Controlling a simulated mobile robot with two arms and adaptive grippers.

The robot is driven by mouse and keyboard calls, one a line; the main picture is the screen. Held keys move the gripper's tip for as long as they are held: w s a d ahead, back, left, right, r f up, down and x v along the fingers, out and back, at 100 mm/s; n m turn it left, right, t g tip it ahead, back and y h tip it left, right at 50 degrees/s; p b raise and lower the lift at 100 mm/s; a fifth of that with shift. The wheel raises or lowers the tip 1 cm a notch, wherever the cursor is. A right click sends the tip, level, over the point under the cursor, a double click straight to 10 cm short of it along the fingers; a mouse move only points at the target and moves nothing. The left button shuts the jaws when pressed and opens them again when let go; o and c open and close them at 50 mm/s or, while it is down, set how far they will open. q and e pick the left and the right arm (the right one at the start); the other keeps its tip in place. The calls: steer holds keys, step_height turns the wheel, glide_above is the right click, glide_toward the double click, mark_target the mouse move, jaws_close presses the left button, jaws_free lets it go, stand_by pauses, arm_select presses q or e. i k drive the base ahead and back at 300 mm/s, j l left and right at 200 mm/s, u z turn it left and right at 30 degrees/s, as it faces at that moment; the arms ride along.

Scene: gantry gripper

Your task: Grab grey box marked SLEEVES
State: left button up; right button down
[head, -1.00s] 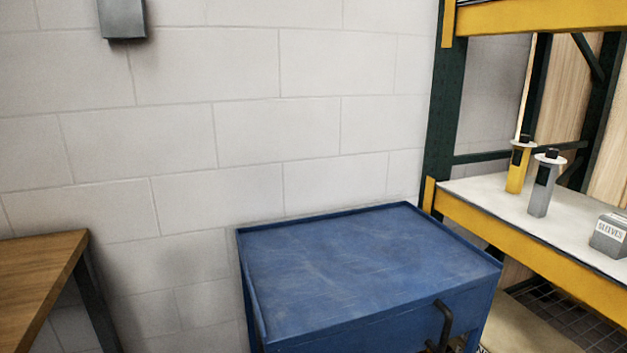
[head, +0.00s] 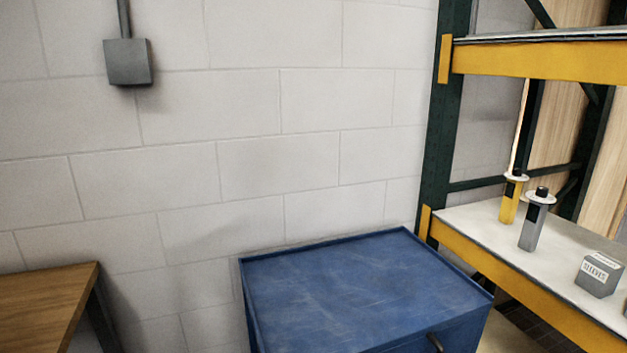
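The grey box marked SLEEVES (head: 600,275) stands on the white shelf board at the right side of the head view. Its label faces toward me and to the left. It is whole in view near the shelf's front edge, with another small item partly cut off at the right picture edge beyond it. Neither of my grippers shows in the head view.
A yellow bottle-like item (head: 511,200) and a grey one (head: 534,222) stand on the same shelf (head: 480,228), left of the box. A yellow beam (head: 540,62) runs above. A blue cart (head: 360,285) with a bare top stands left of the rack; a wooden table (head: 45,300) is far left.

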mark_target(598, 274)
steer(key=z, duration=2.2)
